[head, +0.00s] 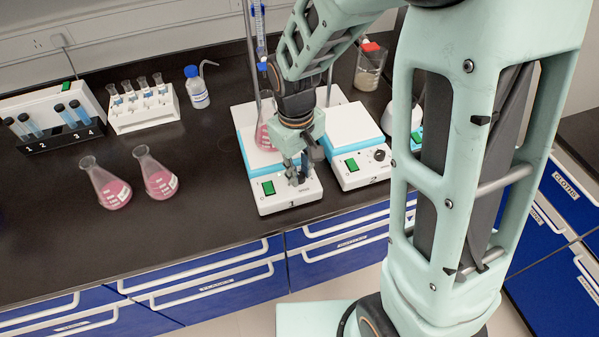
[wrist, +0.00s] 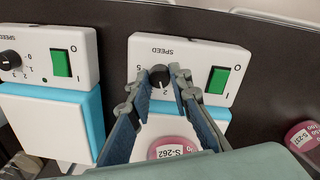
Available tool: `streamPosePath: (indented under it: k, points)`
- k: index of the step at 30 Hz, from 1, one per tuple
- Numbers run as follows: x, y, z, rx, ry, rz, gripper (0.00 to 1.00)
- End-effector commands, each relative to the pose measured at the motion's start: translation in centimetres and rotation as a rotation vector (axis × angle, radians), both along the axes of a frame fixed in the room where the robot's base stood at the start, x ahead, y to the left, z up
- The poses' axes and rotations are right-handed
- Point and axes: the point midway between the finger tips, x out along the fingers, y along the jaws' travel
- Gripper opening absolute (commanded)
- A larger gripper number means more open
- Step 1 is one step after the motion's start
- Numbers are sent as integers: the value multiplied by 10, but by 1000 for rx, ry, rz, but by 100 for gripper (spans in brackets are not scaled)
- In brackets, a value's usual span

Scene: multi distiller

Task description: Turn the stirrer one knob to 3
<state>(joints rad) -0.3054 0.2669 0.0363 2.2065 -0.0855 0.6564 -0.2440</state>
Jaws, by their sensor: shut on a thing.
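Stirrer one (head: 291,199) is the white and blue unit marked 1 at the bench's front edge, with a green switch (head: 268,187) on its front panel. Its black speed knob (wrist: 160,76) shows in the wrist view between my fingertips, with a 2 printed just by it and a 5 to its left. My gripper (wrist: 165,78) points down at the panel and is shut on the knob. In the head view my gripper (head: 298,180) hides the knob. The knob's pointer direction is too small to read surely.
A pink flask (head: 265,136) stands on stirrer one's plate, close behind my gripper. Stirrer two (head: 357,165) stands directly to the right. Two pink flasks (head: 108,185) (head: 157,178) stand on the bench to the left. A wash bottle (head: 197,92) and racks stand farther back.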

Motion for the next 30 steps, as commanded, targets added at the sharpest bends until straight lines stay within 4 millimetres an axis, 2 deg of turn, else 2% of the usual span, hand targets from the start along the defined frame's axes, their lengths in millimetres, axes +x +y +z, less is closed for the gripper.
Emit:
streamPosePath:
  k: [15, 22, 30]
  points:
    - [1, 0, -1, 0, -1, -460, 0]
    - [1, 0, 0, 0, 0, -601, 0]
    - [1, 0, 0, 0, 0, -683, 0]
